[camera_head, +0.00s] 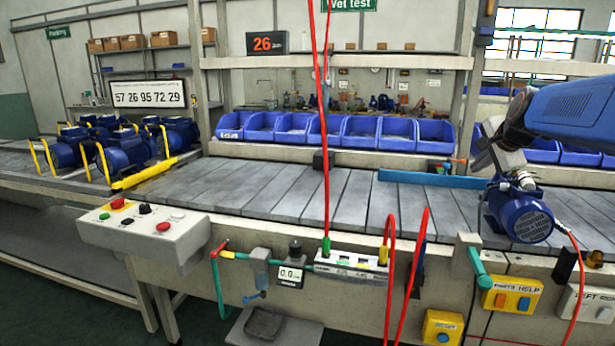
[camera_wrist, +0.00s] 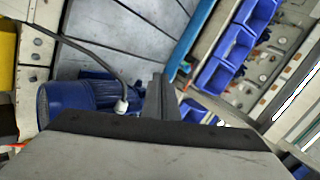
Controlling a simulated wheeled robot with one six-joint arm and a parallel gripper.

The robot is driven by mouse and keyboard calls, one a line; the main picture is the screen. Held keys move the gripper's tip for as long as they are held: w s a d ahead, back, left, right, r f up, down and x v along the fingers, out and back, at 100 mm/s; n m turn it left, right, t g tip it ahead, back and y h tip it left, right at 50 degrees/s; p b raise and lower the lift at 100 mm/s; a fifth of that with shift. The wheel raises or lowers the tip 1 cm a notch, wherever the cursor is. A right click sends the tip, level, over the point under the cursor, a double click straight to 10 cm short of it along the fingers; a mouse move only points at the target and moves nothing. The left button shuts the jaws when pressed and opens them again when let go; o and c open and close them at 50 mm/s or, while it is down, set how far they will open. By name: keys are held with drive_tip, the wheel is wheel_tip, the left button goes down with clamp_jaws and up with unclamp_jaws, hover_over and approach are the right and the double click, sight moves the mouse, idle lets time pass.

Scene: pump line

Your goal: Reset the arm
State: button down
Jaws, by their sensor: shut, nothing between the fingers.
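My arm reaches in from the right in the head view, and my gripper (camera_head: 497,162) is above the slatted conveyor, close over a blue pump (camera_head: 522,214). In the wrist view the dark fingers of my gripper (camera_wrist: 159,92) are together with nothing between them. The blue pump (camera_wrist: 72,102) lies to their left there, with a dark cable and pale connector (camera_wrist: 121,106) running by it. The fingers look apart from the pump's body, but the exact gap cannot be told.
Blue bins (camera_head: 378,132) line the back of the conveyor (camera_head: 270,188). Several blue pumps (camera_head: 125,152) stand at the left. A red hose (camera_head: 326,120) hangs mid-view. A button box (camera_head: 143,228) and yellow help box (camera_head: 511,295) sit along the front edge.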

drive_tip(key=s+a+f+n+g, duration=0.1)
drive_tip(key=s+a+f+n, duration=0.4)
drive_tip(key=s, duration=0.7)
drive_tip(key=s+a+f+n+g, duration=0.2)
drive_tip(key=s+a+f+n, duration=0.4)
drive_tip(key=s+f, duration=0.4)
drive_tip(key=s+a+f+n+g+y, duration=0.1)
drive_tip(key=s+a+f+n, duration=0.4)
drive_tip(key=s, duration=1.1)
wheel_tip(320, 180, down, 3)
drive_tip(key=shift+a+f+n+g, duration=0.1)
drive_tip(key=shift+a+n+g, duration=0.35)
drive_tip(key=shift+a, duration=0.3)
